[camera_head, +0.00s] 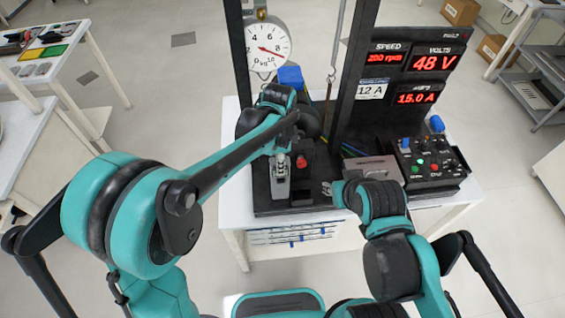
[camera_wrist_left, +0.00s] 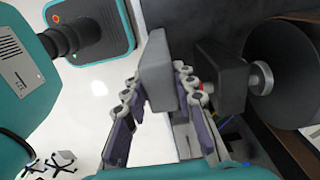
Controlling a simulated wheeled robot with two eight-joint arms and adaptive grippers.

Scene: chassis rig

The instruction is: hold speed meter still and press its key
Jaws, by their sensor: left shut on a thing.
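My left gripper (camera_head: 281,168) is over the dark rig base at the left of the bench. In the left wrist view, it (camera_wrist_left: 157,84) is shut on a plain grey block (camera_wrist_left: 155,62), a finger on each side. This block may be the speed meter; no key shows on the face in view.
A red knob (camera_head: 301,162) stands just right of my left gripper. A grey box (camera_head: 371,167) and a control box (camera_head: 431,162) with buttons are to the right. A display panel (camera_head: 413,70) reads 200 rpm, 48 V and 15.0 A. A dial (camera_head: 263,46) hangs behind, between dark posts.

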